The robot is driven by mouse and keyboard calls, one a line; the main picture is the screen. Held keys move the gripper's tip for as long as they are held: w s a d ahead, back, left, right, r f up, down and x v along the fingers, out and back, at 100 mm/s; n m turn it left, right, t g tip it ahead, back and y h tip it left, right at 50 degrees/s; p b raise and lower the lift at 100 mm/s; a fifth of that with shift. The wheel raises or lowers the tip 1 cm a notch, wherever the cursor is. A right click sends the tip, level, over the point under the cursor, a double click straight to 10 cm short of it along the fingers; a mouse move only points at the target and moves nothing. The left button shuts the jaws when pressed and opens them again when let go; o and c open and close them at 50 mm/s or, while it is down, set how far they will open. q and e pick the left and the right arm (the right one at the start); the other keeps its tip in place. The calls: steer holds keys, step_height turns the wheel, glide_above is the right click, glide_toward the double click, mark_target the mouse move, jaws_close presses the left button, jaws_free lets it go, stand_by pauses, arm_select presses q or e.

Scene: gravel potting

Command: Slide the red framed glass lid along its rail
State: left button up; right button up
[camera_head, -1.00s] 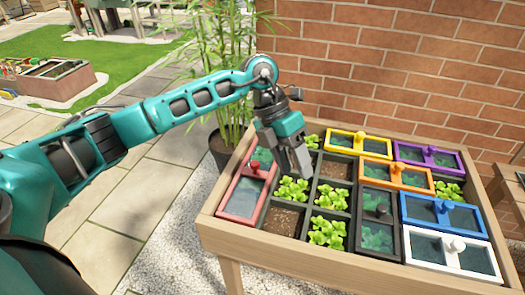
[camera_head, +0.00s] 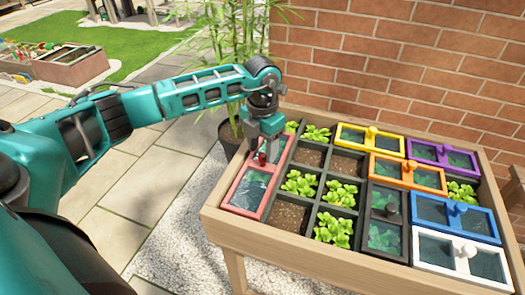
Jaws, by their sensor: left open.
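The red framed glass lid (camera_head: 249,190) lies along the left edge of the wooden planter table, over the left column of cells. Its red knob (camera_head: 261,157) stands near the middle of the lid, partly hidden by my gripper. My left gripper (camera_head: 264,153) is open and points down at the knob, with its fingers on either side of it. I cannot tell whether the fingers touch the knob. My right gripper is not in view.
The wooden planter (camera_head: 262,238) has black-walled cells with seedlings and soil. Yellow (camera_head: 348,137), orange (camera_head: 392,173), purple (camera_head: 441,156), blue (camera_head: 455,217), white (camera_head: 462,257) and dark (camera_head: 385,217) lids lie to the right. A brick wall stands behind. A bamboo plant (camera_head: 238,80) stands behind my gripper.

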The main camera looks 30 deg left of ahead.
arm_select(q)
steer(key=shift+f, duration=0.9)
jaws_close()
